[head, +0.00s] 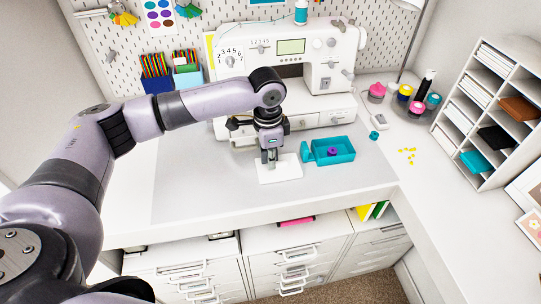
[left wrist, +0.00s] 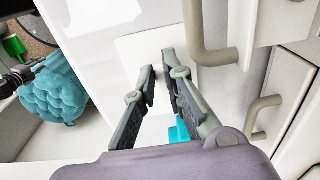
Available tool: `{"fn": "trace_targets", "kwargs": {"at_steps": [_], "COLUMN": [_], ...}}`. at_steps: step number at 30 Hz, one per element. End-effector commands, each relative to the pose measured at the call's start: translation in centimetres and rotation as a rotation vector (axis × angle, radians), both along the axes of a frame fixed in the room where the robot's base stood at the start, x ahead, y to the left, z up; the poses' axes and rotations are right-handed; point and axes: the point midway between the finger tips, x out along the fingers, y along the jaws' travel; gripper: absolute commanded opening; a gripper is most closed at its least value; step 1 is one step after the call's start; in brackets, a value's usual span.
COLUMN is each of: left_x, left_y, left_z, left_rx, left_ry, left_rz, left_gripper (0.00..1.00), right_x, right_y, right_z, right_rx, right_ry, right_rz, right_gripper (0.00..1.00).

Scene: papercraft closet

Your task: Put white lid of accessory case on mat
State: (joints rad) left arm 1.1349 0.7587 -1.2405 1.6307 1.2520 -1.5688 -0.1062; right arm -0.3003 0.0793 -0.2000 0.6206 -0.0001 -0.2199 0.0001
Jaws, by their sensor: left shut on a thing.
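The white lid (head: 287,170) is a thin, flat, pale piece below my left gripper (head: 269,162) in the head view. My left gripper points down and is shut on the lid near its left part. In the left wrist view, the lid (left wrist: 135,48) shows beyond the two fingers of the left gripper (left wrist: 161,78). The lid is over the grey mat (head: 190,185) on the desk; I cannot tell whether it touches the mat. The teal accessory case (head: 345,157) stands open just right of the lid, with a small purple item inside. My right gripper is not in view.
A white sewing machine (head: 325,80) stands behind the gripper. Pots (head: 403,92) and a paper shelf (head: 490,120) are to the right. The mat's left and front parts are clear. Drawers (head: 295,262) are below.

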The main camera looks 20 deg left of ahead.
Motion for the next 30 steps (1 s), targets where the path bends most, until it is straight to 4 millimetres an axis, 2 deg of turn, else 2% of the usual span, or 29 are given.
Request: {"fn": "trace_targets", "kwargs": {"at_steps": [8,9,17,26,30], "left_x": [0.0,0.0,0.0,0.0,0.1], "left_y": [-0.1,-0.1,0.0,0.0,0.0], "left_z": [-0.2,-0.2,-0.2,-0.1,0.9], "left_rx": [-0.001,-0.001,-0.001,0.000,-0.001], "left_ry": [0.001,0.000,-0.001,-0.001,-0.005], "left_rz": [0.000,0.000,0.000,0.001,0.001], "left_gripper": [0.00,0.13,0.30,0.31,0.31], "right_x": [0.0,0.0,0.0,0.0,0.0], "right_y": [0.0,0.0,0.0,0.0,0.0], "right_z": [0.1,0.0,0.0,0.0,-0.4], "right_rx": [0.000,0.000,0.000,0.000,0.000], "right_ry": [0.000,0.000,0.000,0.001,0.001], "right_rz": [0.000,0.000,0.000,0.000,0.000], "right_gripper": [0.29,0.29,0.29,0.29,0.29]}}
